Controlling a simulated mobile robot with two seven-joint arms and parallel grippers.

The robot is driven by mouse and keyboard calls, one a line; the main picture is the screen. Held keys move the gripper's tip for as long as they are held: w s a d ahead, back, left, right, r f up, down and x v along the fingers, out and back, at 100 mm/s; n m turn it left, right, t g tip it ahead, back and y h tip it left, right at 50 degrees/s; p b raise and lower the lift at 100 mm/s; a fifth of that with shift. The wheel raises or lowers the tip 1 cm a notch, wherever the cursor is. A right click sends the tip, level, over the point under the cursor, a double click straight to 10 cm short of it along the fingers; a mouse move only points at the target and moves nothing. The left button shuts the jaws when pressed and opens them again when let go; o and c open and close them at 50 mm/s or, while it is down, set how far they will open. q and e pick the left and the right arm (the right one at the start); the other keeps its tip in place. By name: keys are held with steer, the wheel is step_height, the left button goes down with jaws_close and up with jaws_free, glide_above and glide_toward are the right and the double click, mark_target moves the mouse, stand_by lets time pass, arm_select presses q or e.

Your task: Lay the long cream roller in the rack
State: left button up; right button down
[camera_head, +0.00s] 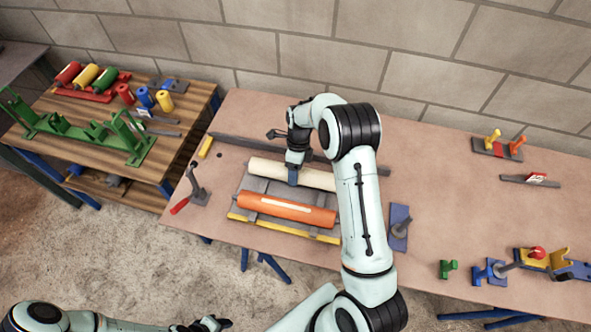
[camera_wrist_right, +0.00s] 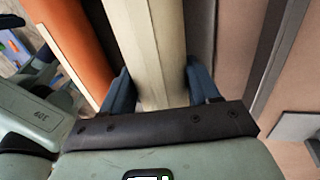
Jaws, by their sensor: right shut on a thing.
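The long cream roller (camera_head: 320,178) lies at the back of a grey holder with a yellow front edge (camera_head: 285,229) on the pink bench, behind a long orange roller (camera_head: 287,209). My right gripper (camera_head: 293,176) points down and is shut on the cream roller near its middle. The right wrist view shows the cream roller (camera_wrist_right: 152,50) between the two blue fingers, with the orange roller (camera_wrist_right: 80,45) beside it. I cannot tell whether the cream roller is lifted. A green rack (camera_head: 95,133) with uprights stands on the wooden table at left. My left gripper (camera_head: 207,325) is partly visible at the bottom edge.
Short coloured rollers (camera_head: 90,75) and upright cylinders (camera_head: 145,97) stand behind the green rack. A red-handled tool (camera_head: 190,195) is left of the holder, a blue plate (camera_head: 398,225) right of it. Small parts (camera_head: 535,258) sit at the right. A grey bar (camera_head: 245,144) lies behind.

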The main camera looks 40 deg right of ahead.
arm_select(q)
steer(key=shift+s+f, duration=0.2)
arm_select(e)
steer(key=shift+f, duration=0.85)
steer(key=shift+c, duration=0.9)
jaws_free()
steer(key=shift+f, duration=0.15)
arm_select(q)
steer(key=shift+w+r+p, duration=0.55)
steer(key=shift+w+r, duration=0.35)
steer(key=shift+w, duration=0.1)
arm_select(e)
steer(key=v, duration=1.3)
steer(key=shift+r, duration=0.3)
steer(key=shift+f, duration=0.1)
